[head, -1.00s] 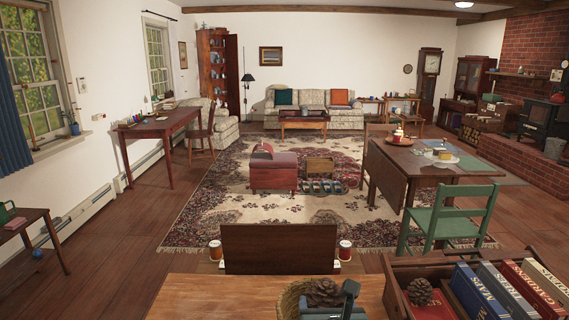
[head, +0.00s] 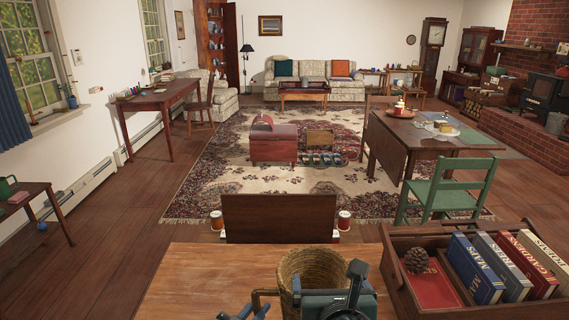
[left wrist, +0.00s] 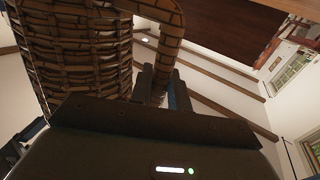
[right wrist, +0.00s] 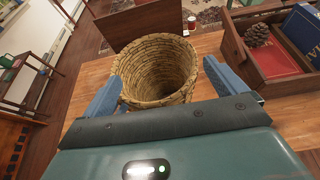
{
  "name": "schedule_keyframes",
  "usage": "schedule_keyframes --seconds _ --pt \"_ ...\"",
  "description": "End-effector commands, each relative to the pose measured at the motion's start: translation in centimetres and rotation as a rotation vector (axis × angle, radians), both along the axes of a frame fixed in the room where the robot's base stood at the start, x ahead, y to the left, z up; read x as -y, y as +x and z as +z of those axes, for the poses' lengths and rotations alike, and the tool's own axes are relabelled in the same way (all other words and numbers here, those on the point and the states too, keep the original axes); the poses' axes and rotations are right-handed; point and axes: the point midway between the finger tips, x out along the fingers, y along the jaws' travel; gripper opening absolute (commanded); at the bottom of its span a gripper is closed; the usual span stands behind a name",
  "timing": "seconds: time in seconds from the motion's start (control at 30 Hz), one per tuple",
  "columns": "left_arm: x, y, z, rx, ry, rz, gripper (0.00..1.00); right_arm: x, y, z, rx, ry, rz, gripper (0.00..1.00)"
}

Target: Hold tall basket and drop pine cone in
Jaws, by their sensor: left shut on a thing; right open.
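The tall woven basket (head: 312,268) stands upright over the near tabletop, its mouth open upward; I cannot tell whether its base touches the table. My left gripper (head: 244,312) is shut on the basket's side handle (head: 262,294), which also shows in the left wrist view (left wrist: 168,42). My right gripper (head: 335,300) is open just in front of the basket; in the right wrist view its fingers (right wrist: 165,85) are apart on either side of the basket mouth. One pine cone (head: 416,260) rests in the wooden crate. No other pine cone shows; the basket's bottom is too dark to read.
The wooden crate (head: 393,282) with a red book (head: 434,287) and several upright books stands close to the right. A dark wooden panel (head: 279,218) rises beyond the table edge, with cans beside it. The tabletop (head: 205,275) left of the basket is bare.

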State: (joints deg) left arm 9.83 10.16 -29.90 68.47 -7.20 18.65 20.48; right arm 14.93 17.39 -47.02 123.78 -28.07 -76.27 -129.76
Motion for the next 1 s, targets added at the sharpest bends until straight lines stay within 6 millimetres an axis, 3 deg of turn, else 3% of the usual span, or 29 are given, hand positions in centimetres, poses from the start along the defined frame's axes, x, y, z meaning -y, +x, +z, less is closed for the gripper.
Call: schedule_keyframes --seconds 0.2,0.37,1.0 --pt "-0.1 -0.1 -0.3 -0.004 0.007 0.001 0.00 0.0 -4.1 1.7 0.002 0.001 0.002 0.96" --pt "-0.1 -0.1 -0.3 -0.004 0.007 0.000 0.00 0.0 -5.7 2.3 0.001 0.000 0.000 0.96" --pt "-0.1 -0.1 -0.3 -0.004 0.007 0.000 0.00 0.0 -6.1 2.5 0.001 -0.001 -0.001 0.96"
